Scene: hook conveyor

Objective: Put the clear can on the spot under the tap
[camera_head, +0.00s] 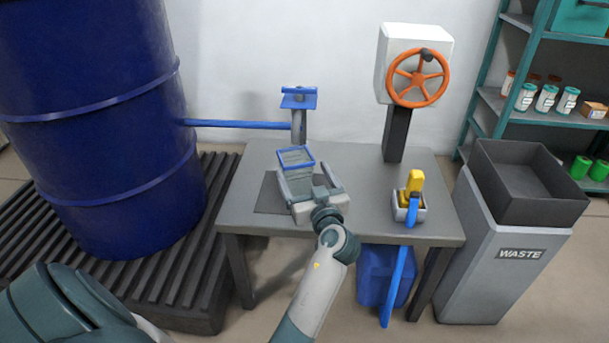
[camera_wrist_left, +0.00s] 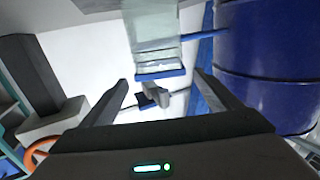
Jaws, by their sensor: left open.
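The clear can (camera_head: 297,161), a see-through box with a blue rim, stands on the table toward the back of a dark square patch (camera_head: 270,199), in front of the tap (camera_head: 299,100). My left gripper (camera_head: 309,180) is open, low over the table, with its fingers reaching toward the can on either side. In the left wrist view, which looks inverted, the can (camera_wrist_left: 152,38) shows just past the open fingers (camera_wrist_left: 160,78), apart from them. My gripper hides part of the patch and the can's lower front. My right gripper is out of view.
A blue drum (camera_head: 100,110) stands left, its pipe running to the tap. A small holder (camera_head: 409,211) with yellow and blue tools sits at right, beside a waste bin (camera_head: 500,270).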

